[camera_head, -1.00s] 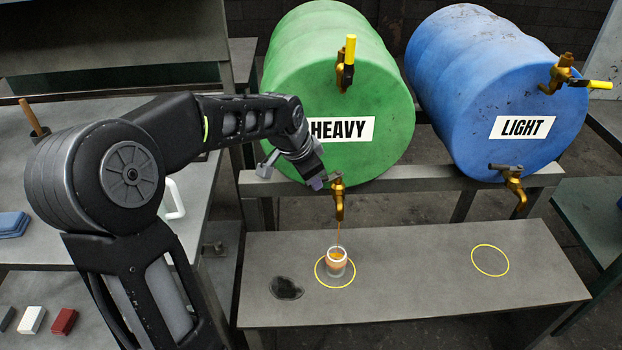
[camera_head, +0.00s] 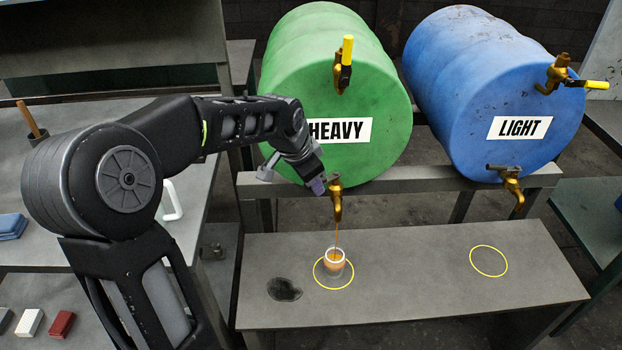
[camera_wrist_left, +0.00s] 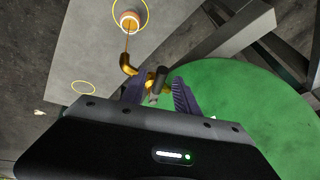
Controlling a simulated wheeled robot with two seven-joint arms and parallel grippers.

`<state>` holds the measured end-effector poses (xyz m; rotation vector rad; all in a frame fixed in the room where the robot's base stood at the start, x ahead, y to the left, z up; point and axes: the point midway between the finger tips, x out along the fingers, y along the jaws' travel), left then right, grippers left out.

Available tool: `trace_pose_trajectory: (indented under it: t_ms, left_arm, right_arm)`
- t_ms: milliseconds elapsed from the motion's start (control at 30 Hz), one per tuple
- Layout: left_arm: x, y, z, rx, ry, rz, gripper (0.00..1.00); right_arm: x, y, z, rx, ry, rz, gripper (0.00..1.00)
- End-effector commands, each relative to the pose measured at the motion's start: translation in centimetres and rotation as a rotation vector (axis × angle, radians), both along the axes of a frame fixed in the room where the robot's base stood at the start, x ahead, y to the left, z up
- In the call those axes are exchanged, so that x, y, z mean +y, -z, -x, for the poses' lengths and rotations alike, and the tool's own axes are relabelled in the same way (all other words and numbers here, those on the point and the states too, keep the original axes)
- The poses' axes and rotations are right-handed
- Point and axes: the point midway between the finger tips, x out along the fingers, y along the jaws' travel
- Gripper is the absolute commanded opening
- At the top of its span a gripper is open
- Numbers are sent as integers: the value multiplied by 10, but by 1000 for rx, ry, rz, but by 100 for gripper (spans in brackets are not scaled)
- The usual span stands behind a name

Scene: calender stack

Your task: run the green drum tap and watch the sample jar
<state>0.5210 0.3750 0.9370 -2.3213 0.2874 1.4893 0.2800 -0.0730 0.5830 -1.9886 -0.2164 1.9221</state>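The green drum (camera_head: 335,80) labelled HEAVY lies on a rack. Its lower brass tap (camera_head: 336,200) pours a thin amber stream into the sample jar (camera_head: 335,263). The small, clear jar stands upright inside a yellow ring and holds orange liquid; its exact level is hard to read. In the left wrist view the jar (camera_wrist_left: 129,20) sits under the stream. My left gripper (camera_head: 317,186) is beside the tap. The wrist view shows its fingers (camera_wrist_left: 158,95) spread either side of the tap's dark handle (camera_wrist_left: 157,78), with visible gaps. My right gripper is out of view.
The blue drum (camera_head: 490,90) labelled LIGHT lies to the right, its tap (camera_head: 511,184) not running. An empty yellow ring (camera_head: 489,261) marks the bench (camera_head: 420,290). A side table with small blocks stands at left.

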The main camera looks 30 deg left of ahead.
Motion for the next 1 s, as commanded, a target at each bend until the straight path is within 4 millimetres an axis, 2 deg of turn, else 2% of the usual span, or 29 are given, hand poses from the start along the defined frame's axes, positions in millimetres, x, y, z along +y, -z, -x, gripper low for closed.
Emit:
trace_pose_trajectory:
  t_ms: [133, 267, 633, 1000]
  left_arm:
    - [0, -3, 1, -1, 0, 0, 37]
    - [0, -15, 6, -4, 0, -1, 37]
    - [-2, -65, 30, -3, 0, -1, 37]
    - [-2, -71, 33, 0, 0, 0, 37]
  right_arm:
    - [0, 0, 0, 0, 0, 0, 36]
    - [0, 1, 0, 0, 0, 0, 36]
    - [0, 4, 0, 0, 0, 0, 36]
    - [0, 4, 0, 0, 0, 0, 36]
